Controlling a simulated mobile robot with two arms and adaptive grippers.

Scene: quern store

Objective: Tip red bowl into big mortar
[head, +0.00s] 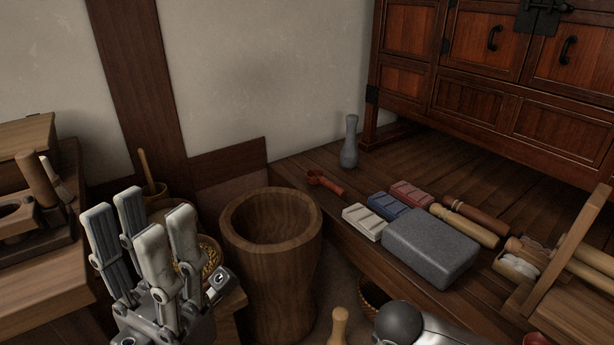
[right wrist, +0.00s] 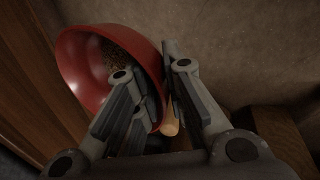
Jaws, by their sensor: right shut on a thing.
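The red bowl (right wrist: 82,68) is in the right wrist view, with dark grain-like stuff inside. My right gripper (right wrist: 161,88) is shut on the bowl's wall near its rim. A small red patch at the bottom right edge of the head view may be the same bowl; I cannot tell. The big wooden mortar (head: 268,290) stands upright on the floor in the middle of the head view. Its mouth is open and its bottom is hidden. My left gripper (head: 143,238) is open and empty, fingers up, left of the mortar.
A raised wooden floor right of the mortar bears a red scoop (head: 325,182), a grey pestle (head: 350,142), coloured blocks (head: 388,207), a grey stone block (head: 431,246) and rollers (head: 466,222). A woven basket (head: 210,255) is left of the mortar. A wooden pestle (head: 339,325) stands in front.

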